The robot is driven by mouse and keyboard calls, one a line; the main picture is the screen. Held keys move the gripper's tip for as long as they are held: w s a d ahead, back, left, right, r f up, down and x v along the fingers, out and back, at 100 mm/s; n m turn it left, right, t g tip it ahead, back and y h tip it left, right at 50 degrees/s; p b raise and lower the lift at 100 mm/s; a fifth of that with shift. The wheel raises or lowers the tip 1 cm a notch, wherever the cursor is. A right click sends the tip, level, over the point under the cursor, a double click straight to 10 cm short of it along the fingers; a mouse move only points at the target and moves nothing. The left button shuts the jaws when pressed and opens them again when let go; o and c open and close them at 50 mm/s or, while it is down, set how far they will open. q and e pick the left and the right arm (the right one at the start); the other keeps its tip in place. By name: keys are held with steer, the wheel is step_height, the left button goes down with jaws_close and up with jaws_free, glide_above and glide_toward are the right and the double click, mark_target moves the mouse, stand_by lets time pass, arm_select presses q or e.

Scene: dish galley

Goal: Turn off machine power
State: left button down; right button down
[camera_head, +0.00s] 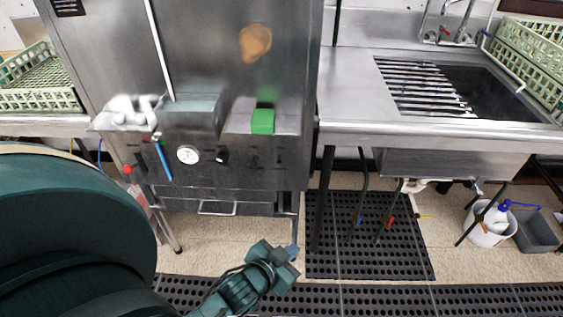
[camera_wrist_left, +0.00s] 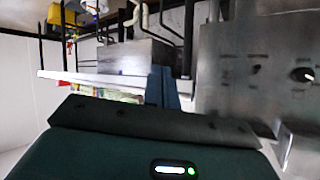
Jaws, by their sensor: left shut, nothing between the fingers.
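The steel dish machine (camera_head: 250,185) stands left of centre in the head view. Its front panel has a round white gauge (camera_head: 188,155), a dark knob or switch (camera_head: 221,156) and a red button or light (camera_head: 127,169) at the left. Small dark marks sit further right on the panel. My left gripper (camera_head: 292,252) is below and in front of the panel, shut and empty, apart from the machine. In the left wrist view its fingers (camera_wrist_left: 165,88) are together, and the panel (camera_wrist_left: 235,90) with a dark round knob (camera_wrist_left: 302,74) lies to their right. My right gripper is not in view.
A steel sink counter (camera_head: 345,95) adjoins at the right, with a white bucket (camera_head: 488,228) and grey tub (camera_head: 537,232) below. Black mats (camera_head: 365,235) cover part of the floor. Green racks (camera_head: 40,85) stand at the left.

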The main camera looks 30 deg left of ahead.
arm_select(q)
steer(key=w+a+r+t+y, duration=0.1)
steer(key=w+a+r+y, duration=0.2)
steer(key=w+a, duration=0.3)
steer(key=w+a+r+t+y+b, duration=0.1)
steer(key=w+a+r+t+y, duration=0.1)
steer(key=w+a, duration=0.5)
steer(key=w+r+y, duration=0.1)
steer(key=w, duration=0.2)
steer(key=shift+w+n+b, duration=0.2)
steer(key=shift+n+b, duration=0.1)
steer(key=shift+n, duration=0.1)
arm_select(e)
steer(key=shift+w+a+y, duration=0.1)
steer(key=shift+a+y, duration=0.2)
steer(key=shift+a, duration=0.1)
